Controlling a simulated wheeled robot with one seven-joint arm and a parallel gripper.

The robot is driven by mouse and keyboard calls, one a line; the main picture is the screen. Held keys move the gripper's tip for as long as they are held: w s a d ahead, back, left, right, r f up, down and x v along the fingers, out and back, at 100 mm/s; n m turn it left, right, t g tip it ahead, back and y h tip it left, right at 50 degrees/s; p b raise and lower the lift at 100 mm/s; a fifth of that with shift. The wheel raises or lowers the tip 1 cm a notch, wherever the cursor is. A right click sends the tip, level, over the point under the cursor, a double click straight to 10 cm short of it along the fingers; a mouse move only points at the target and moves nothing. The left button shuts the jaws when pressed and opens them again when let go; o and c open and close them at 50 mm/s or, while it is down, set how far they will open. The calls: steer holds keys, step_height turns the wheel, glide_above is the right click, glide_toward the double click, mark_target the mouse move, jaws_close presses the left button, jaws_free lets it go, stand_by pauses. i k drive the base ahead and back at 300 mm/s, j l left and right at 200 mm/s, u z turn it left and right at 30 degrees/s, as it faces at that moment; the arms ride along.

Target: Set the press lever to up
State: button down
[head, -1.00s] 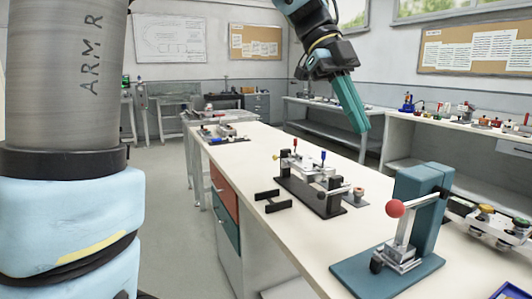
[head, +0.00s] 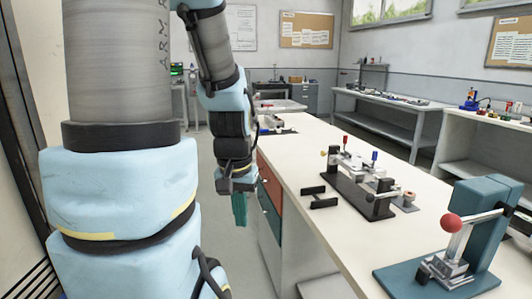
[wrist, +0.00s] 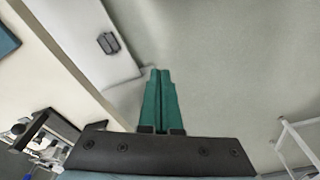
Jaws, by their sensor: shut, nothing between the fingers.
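The press (head: 488,222) is a teal block on a teal base plate at the right front of the white bench. My gripper (head: 240,222) hangs pointing down beside the bench's left side, well left of the press. Its green fingers are together and empty, as the wrist view (wrist: 160,72) also shows. In the wrist view a teal corner (wrist: 5,40) shows at the left edge; the lever is not visible there.
A clamp fixture (head: 360,185) with red and blue handles stands mid-bench, a black bracket (head: 319,197) beside it. The bench edge and drawers (head: 270,187) are close to my gripper. Open floor lies left of the bench. Side benches (head: 380,112) stand along the far wall.

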mark_target(450, 223)
steer(key=z, duration=1.45)
